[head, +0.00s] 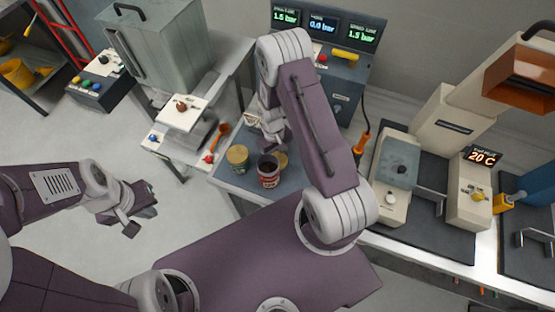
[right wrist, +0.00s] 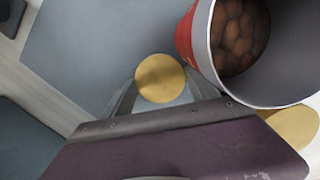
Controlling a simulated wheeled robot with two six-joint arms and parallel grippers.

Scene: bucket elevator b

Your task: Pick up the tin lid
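The tin lid, a round gold disc (head: 281,158), lies on the blue-grey bench top just right of the open red tin (head: 268,172). In the right wrist view the lid (right wrist: 160,78) sits between the fingertips of my right gripper (right wrist: 161,82), one finger at each side. Whether they press on it or leave a small gap, I cannot tell. The red tin (right wrist: 186,38) stands close by, with brown round contents. My right arm largely hides the right gripper in the head view. My left gripper (head: 143,212) is open and empty over the floor.
A green-gold tin (head: 237,158) stands left of the red tin; its gold top (right wrist: 295,125) shows in the right wrist view. An orange-handled tool (head: 217,137) lies behind. A display console (head: 345,85) stands beyond, and a cream machine (head: 398,165) at the right.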

